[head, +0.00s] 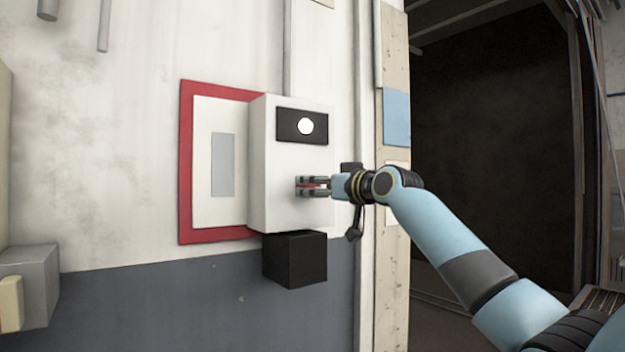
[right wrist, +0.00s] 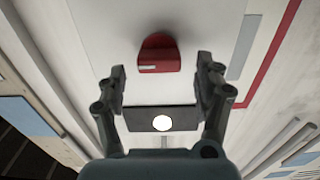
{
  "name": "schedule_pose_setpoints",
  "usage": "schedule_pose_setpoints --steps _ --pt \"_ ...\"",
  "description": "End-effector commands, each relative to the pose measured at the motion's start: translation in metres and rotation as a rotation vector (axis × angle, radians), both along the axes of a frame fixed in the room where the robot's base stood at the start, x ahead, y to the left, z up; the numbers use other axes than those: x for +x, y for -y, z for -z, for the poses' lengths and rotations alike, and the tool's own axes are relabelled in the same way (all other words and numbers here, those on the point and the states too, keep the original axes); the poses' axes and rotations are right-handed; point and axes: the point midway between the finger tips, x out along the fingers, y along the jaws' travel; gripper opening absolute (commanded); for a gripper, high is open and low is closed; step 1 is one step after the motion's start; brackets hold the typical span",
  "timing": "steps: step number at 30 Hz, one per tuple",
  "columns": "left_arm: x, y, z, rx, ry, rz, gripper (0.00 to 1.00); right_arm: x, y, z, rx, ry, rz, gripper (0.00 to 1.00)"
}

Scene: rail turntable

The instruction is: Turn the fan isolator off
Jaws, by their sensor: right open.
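The isolator is a white box (head: 292,160) on the wall, with a black panel and a round white light (head: 306,126) near its top. Its red knob (right wrist: 158,53) shows in the right wrist view, with a short pale mark at one edge. In the head view only a sliver of red (head: 312,186) shows between the fingers. My right gripper (head: 299,187) is at the box front, level with the knob. In the right wrist view its open fingers (right wrist: 161,66) stand on either side of the knob, with gaps on both sides. My left gripper is out of view.
A red-framed white board (head: 186,165) with a grey strip is behind the box to the left. A black block (head: 295,260) sits below the box. A grey box (head: 38,285) stands at lower left. A dark opening (head: 490,140) lies to the right.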

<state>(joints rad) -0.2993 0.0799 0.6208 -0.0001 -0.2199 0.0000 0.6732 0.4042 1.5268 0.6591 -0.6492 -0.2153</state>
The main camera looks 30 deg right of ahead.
Motion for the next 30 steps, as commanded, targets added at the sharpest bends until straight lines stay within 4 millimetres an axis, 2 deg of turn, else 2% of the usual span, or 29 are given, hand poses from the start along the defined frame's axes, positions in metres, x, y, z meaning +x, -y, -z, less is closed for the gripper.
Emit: schedule_pose_setpoints --steps 3,6,16,27,29,30 --pt "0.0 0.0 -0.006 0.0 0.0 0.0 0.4 0.015 -0.002 -0.002 0.003 0.0 0.0 0.69" --pt "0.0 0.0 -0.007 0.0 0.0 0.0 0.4 0.022 -0.003 -0.001 0.001 0.0 0.0 0.69" --pt "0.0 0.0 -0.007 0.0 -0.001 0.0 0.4 0.025 -0.003 0.001 0.0 0.0 0.0 0.69" --pt "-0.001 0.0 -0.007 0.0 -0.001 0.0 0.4 0.025 -0.003 0.001 0.0 -0.001 0.0 0.21" --pt "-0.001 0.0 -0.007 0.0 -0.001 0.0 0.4 0.025 -0.003 0.001 0.0 -0.001 0.0 0.13" --pt "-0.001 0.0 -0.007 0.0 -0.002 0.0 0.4 0.025 -0.003 0.001 0.0 -0.001 0.0 0.13"
